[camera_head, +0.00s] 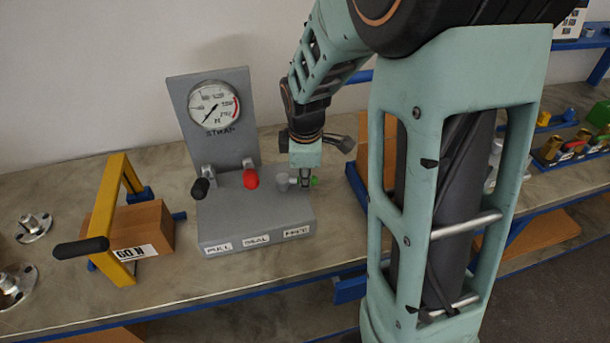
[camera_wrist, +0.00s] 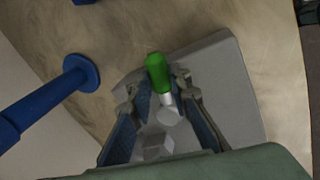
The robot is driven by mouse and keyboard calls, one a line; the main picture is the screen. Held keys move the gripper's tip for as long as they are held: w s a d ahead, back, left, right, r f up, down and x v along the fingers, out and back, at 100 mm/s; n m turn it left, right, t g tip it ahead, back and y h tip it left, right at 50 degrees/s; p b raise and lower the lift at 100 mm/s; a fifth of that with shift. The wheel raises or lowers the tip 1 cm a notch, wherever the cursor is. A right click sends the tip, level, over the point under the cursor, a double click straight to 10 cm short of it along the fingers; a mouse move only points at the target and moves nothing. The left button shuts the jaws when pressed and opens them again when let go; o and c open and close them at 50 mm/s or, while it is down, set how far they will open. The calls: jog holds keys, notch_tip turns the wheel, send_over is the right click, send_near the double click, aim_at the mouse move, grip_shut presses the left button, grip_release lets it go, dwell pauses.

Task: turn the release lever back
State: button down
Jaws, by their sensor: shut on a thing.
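A grey console (camera_head: 225,219) stands on the bench with a dial gauge (camera_head: 213,106) on its upright back panel. It carries a black-handled lever (camera_head: 201,188), a red-handled lever (camera_head: 251,179) and, at the right, a green-handled lever (camera_head: 315,181). My gripper (camera_head: 304,179) is down at the green lever and hides part of it. In the wrist view, the green handle (camera_wrist: 157,70) and its silver shaft lie between the fingers of my gripper (camera_wrist: 157,93), which is shut on this lever. I cannot tell which lever is named release; the right label is unclear.
A yellow frame (camera_head: 116,220) with a black handle and a wooden block (camera_head: 146,239) stand left of the console. Metal flanged parts (camera_head: 34,226) lie farther left. Another wooden block (camera_head: 355,185) is close behind my arm. The bench front is clear.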

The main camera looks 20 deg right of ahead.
jog(key=shift+s+m, duration=0.15)
jog(key=shift+m, duration=0.15)
jog(key=m+b, duration=0.1)
jog(key=s+a+m+b, duration=0.1)
jog(key=m, duration=0.1)
jog(key=m+h+b, duration=0.1)
jog(key=shift+s+a+f+g, duration=0.1)
jog(key=shift+s+a+g, duration=0.1)
jog(key=shift+s+g, duration=0.15)
jog(key=shift+s+a+m+g+h+b, duration=0.2)
jog(key=shift+a+m, duration=0.15)
jog(key=shift+m, duration=0.65)
jog(key=shift+s+a+m+g+h+b, duration=0.15)
jog(key=shift+s+a+m+b, duration=0.15)
jog(key=shift+m, duration=0.7)
jog(key=shift+s+a+m+g+h+b, duration=0.15)
jog(key=shift+a+m, duration=0.25)
jog(key=shift+m, duration=0.6)
jog(key=c, duration=1.8)
grip_release()
jog(key=shift+o, duration=0.2)
jog(key=shift+r, duration=0.2)
